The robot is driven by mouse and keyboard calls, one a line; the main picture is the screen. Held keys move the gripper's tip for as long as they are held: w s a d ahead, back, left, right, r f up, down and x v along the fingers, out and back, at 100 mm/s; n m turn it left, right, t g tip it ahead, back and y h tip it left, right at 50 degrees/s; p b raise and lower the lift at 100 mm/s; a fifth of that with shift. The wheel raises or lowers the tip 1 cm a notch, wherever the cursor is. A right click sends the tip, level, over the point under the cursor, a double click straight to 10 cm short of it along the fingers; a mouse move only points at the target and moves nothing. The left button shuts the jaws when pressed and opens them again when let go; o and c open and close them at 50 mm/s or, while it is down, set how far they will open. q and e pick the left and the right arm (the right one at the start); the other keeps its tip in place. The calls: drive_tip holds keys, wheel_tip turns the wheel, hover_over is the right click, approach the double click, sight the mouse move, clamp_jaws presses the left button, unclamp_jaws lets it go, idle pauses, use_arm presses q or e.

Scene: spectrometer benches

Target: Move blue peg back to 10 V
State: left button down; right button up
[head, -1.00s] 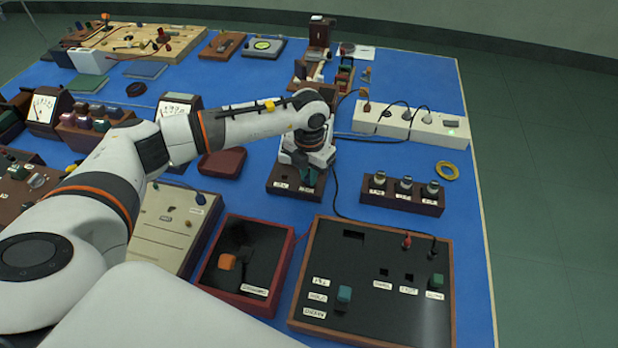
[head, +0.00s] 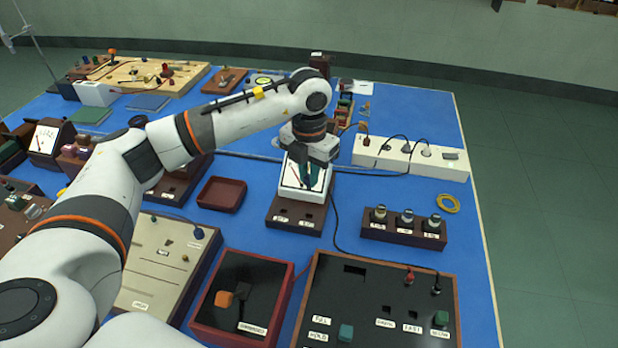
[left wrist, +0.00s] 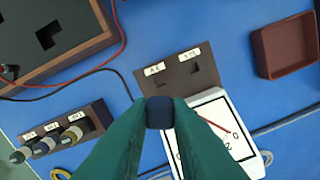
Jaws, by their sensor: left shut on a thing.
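My left gripper (head: 311,176) has dark green fingers and is over the white-framed meter (head: 302,190). In the left wrist view the fingers are shut on a dark blue peg (left wrist: 160,112), held at their tips. The meter stands on a dark brown base (head: 296,222) with two small white labels at its front. My right gripper is not in view.
A dark red tray (head: 222,194) lies left of the meter. A brown block with several knobs (head: 403,229) and a power strip (head: 411,158) stand to the right. A black panel box (head: 375,290) is in front. A cable runs close to the base's right side. Blue tabletop shows between them.

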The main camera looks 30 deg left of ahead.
use_arm(q)
drive_tip(key=shift+r+p, duration=0.4)
drive_tip(key=shift+r, duration=0.5)
drive_tip(key=shift+a+f+p, duration=0.1)
drive_tip(key=shift+a+p, duration=0.05)
drive_tip(key=shift+p, duration=0.15)
drive_tip(key=shift+s+a+f+n+p, duration=0.25)
drive_tip(key=shift+a+f+n, duration=0.65)
drive_tip(key=shift+f, duration=1.2)
drive_tip(key=shift+s+a+f+n+p, duration=0.45)
drive_tip(key=shift+a+f, duration=0.6)
drive_tip(key=shift+f, duration=1.05)
drive_tip(key=shift+s+a+f+n+p, duration=0.1)
drive_tip(key=shift+a+f+n, duration=0.85)
drive_tip(key=shift+f, duration=1.15)
drive_tip(key=c, duration=1.3)
unclamp_jaws()
drive_tip(key=shift+o, duration=0.2)
wheel_tip(320, 180, up, 12)
drive_tip(key=b, duration=0.1)
drive_tip(key=shift+b, duration=0.3)
